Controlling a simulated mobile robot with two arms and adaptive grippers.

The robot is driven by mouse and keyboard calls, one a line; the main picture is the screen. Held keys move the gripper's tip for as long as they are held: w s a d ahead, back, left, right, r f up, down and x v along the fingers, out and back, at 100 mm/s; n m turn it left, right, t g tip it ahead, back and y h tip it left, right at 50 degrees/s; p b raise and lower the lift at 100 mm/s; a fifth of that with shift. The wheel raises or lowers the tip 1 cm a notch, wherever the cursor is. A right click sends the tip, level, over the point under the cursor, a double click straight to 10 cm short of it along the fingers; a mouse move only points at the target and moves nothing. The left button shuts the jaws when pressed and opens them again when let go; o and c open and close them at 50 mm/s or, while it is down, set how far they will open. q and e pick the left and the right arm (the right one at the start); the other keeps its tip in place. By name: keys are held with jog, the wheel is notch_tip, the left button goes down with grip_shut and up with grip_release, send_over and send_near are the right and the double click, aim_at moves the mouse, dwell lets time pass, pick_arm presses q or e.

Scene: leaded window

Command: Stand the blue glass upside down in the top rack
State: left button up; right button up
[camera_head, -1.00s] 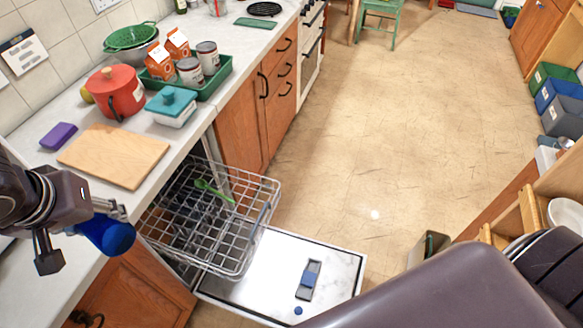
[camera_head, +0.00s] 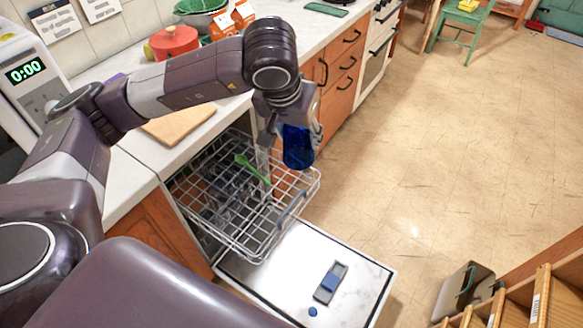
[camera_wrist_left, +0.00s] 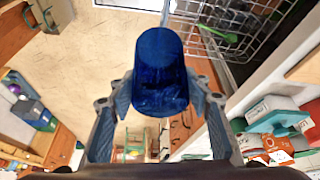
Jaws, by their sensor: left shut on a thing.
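The blue glass (camera_head: 298,148) is held in my left gripper (camera_head: 287,122), which is shut on it. The glass hangs over the far right corner of the pulled-out top rack (camera_head: 243,238), above its rim. In the left wrist view the glass (camera_wrist_left: 160,72) sits between the two fingers of my left gripper (camera_wrist_left: 161,98), with part of the rack (camera_wrist_left: 255,28) at the upper right. I cannot tell which end of the glass is open. A green utensil (camera_head: 252,169) lies in the rack. My right gripper is not in view.
The open dishwasher door (camera_head: 290,265) lies below the rack. A counter (camera_head: 90,85) with a cutting board (camera_head: 180,125) and a red pot (camera_head: 175,42) runs along the left. Orange wooden cabinets (camera_head: 340,75) stand beyond the rack.

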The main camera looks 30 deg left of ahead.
pick_arm(q)
jog(key=w+a+f+n+b, duration=0.1)
jog(key=w+a+f+b, duration=0.25)
jog(key=f+b, duration=0.35)
jog(key=w+a+f+y+b, duration=0.1)
jog(key=w+a+f+b, duration=0.1)
jog(key=w+f+b, duration=0.45)
jog(key=w+a+f+n+b, duration=0.1)
jog(key=a+f+b, duration=0.3)
jog(key=f, duration=0.5)
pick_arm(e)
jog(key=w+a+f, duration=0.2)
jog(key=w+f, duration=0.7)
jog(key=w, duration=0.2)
pick_arm(q)
jog(key=shift+s+d+f+b, duration=0.1)
jog(key=shift+f+b, duration=2.2)
jog(key=shift+f, duration=0.45)
jog(key=shift+d+f+b, duration=0.1)
jog(key=shift+f+b, duration=2.2)
jog(key=shift+f, duration=0.45)
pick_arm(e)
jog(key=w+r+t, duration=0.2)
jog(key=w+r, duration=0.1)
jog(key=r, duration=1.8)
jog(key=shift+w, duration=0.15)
pick_arm(q)
jog(key=shift+f, duration=0.1)
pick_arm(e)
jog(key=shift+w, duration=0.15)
